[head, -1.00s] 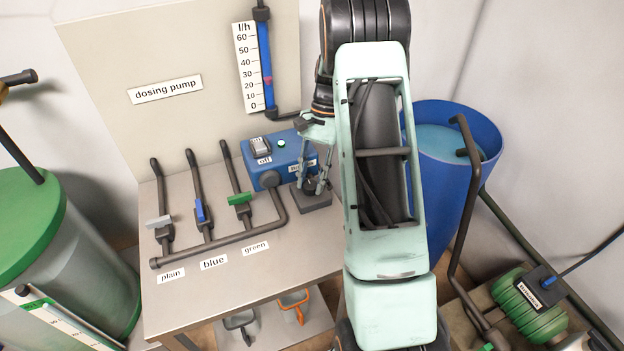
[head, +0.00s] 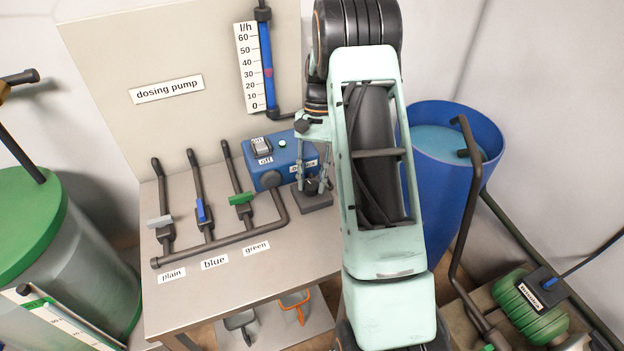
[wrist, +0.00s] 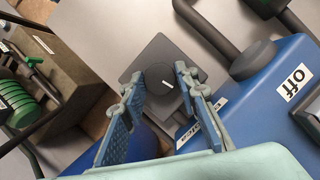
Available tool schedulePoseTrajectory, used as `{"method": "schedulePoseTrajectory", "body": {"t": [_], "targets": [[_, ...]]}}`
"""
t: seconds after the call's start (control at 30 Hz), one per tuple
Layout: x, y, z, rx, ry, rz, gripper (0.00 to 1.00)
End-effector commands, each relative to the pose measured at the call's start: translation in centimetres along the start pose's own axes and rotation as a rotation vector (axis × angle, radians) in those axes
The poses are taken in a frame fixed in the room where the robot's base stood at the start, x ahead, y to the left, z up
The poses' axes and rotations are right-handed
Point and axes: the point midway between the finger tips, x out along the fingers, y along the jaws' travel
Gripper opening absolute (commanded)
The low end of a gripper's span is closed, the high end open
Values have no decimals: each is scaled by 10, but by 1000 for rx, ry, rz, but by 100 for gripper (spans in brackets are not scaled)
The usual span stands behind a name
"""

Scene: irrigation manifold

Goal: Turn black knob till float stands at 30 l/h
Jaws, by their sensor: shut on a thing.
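The black knob (wrist: 160,78) is a round dark disc with a white mark, on a dark square base (head: 314,203) at the right of the bench top. My gripper (head: 314,186) reaches down over it from above, its two fingers shut on the knob from opposite sides. The wrist view shows one finger on each side of the knob. The flow meter (head: 264,55) is a blue tube beside a white l/h scale (head: 246,66) on the back panel. Its pinkish float (head: 268,72) stands at about the 30 mark.
The blue dosing pump (head: 283,160) stands right behind the knob base, with an off-labelled switch (head: 261,146) and a green lamp. Three lever valves on dark pipes stand to the left. A blue barrel (head: 455,120) is at the right, behind my arm.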

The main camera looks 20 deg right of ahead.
Motion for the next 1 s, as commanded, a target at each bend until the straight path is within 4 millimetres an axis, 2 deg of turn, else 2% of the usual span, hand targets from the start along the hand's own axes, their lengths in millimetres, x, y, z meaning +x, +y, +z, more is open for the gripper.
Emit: {"method": "schedulePoseTrajectory", "body": {"t": [0.03,0.17,0.53,0.67,0.9,1.0], "targets": [[0,0,0,0,0,-1,31],[0,0,0,0,0,-1,46],[-6,0,0,1,1,-1,46],[-25,0,-1,1,4,-2,46],[-78,0,-1,1,4,-2,46],[-95,0,-1,1,3,-1,46]]}}
